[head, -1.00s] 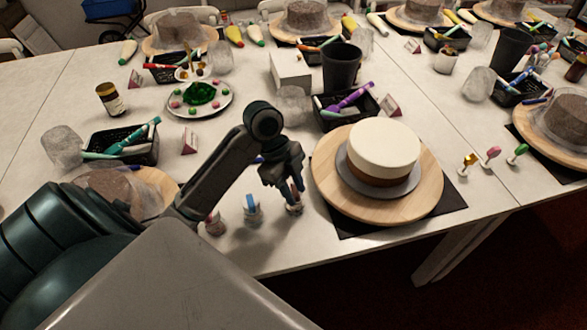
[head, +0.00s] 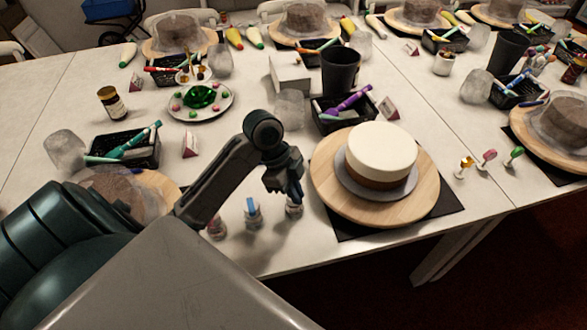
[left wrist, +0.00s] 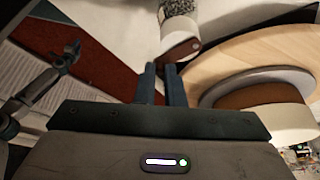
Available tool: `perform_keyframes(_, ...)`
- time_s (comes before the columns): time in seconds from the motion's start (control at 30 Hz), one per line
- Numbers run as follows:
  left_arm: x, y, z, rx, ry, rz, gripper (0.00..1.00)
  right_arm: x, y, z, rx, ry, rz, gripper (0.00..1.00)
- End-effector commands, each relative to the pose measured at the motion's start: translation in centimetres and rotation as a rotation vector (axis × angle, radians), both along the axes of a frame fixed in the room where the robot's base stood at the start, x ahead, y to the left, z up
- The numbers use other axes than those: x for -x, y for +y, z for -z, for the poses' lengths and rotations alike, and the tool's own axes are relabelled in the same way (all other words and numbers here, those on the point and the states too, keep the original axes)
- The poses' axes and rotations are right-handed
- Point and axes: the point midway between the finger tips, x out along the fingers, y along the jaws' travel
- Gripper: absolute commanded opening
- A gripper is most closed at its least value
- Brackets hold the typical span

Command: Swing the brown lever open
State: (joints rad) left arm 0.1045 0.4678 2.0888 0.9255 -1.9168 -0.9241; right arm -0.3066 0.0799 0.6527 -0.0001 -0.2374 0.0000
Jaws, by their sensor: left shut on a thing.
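My left gripper (head: 293,196) reaches down at the front edge of the table, beside the turntable. A stand with a blue lever (head: 251,207) and one with a reddish lever (head: 216,228) stand to the left of my gripper. My right gripper is not in view.
A wooden turntable (head: 332,198) with a cream and brown cake (head: 382,147) is close to the right of my left gripper. A black basket of pens (head: 345,118) is behind. Levers in yellow (head: 465,163), pink and green stand at right.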

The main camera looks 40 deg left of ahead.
Motion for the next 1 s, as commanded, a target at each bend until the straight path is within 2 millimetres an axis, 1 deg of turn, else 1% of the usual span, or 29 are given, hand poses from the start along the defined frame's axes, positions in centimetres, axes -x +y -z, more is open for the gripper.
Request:
perform_keyframes(0.03,0.0,-0.2,-0.5,0.002,0.003,-0.036,0.00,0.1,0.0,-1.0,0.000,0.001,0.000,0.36)
perform_keyframes(0.33,-0.9,-0.8,-0.7,0.003,0.004,-0.313,0.00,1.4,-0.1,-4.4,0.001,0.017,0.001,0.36)
perform_keyframes(0.7,-2.2,-1.2,-0.7,0.002,0.004,-0.666,0.00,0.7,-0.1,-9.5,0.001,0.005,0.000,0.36)
perform_keyframes(1.0,-3.3,-1.2,-0.7,0.002,0.002,-0.950,0.00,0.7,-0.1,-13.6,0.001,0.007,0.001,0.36)
